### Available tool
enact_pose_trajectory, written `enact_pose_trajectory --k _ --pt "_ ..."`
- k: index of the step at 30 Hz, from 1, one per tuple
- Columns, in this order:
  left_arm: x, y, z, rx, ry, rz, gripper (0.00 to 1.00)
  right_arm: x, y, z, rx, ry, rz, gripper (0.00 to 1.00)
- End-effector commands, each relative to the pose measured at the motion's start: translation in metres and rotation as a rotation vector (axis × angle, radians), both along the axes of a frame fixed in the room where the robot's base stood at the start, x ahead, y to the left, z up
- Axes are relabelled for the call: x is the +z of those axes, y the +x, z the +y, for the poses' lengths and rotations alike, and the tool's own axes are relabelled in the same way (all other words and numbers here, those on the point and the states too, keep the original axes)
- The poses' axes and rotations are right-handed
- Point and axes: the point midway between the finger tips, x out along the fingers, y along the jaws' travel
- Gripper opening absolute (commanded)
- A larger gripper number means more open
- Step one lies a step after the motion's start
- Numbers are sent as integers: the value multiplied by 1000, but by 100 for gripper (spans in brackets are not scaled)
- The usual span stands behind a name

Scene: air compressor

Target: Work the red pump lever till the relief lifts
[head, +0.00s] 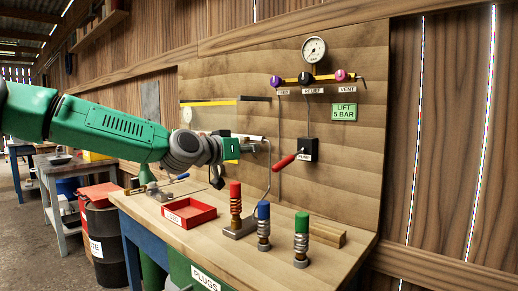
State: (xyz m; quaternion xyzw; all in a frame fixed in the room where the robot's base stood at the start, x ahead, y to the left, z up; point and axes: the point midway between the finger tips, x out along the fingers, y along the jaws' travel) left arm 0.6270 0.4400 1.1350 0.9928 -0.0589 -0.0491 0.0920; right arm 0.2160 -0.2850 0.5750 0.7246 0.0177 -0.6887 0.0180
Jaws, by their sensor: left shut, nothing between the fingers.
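The red pump lever (284,161) sticks out down and to the left from a black pump box (308,151) on the upright wooden board. A round white gauge (314,50) is at the top of the board; its reading is too small to tell. Below it a yellow pipe carries a purple knob (276,81), a black knob labelled relief (306,79) and a pink vent knob (341,75). My left gripper (252,148) is shut and empty, to the left of the lever and apart from it. My right gripper is not in view.
A green sign (344,112) reads "LIFT 5 BAR". On the bench (300,276) stand red (236,198), blue (263,226) and green (301,236) capped plugs, with a red tray (189,213) to their left. A thin grey hose rises near my gripper. A drum (103,235) stands left of the bench.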

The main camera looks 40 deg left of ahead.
Motion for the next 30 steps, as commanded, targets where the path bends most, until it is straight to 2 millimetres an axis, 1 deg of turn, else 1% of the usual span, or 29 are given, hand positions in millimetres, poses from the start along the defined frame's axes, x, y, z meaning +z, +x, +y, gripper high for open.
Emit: enact_pose_trajectory --k 8,15,23,30 --pt "0 0 0 0 1 -1 0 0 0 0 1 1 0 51" --pt "3 0 -6 -1 8 -2 0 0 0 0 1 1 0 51" --pt "1 0 0 0 1 -1 0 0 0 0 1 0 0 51" --pt "0 0 0 1 1 -1 0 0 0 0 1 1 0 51"
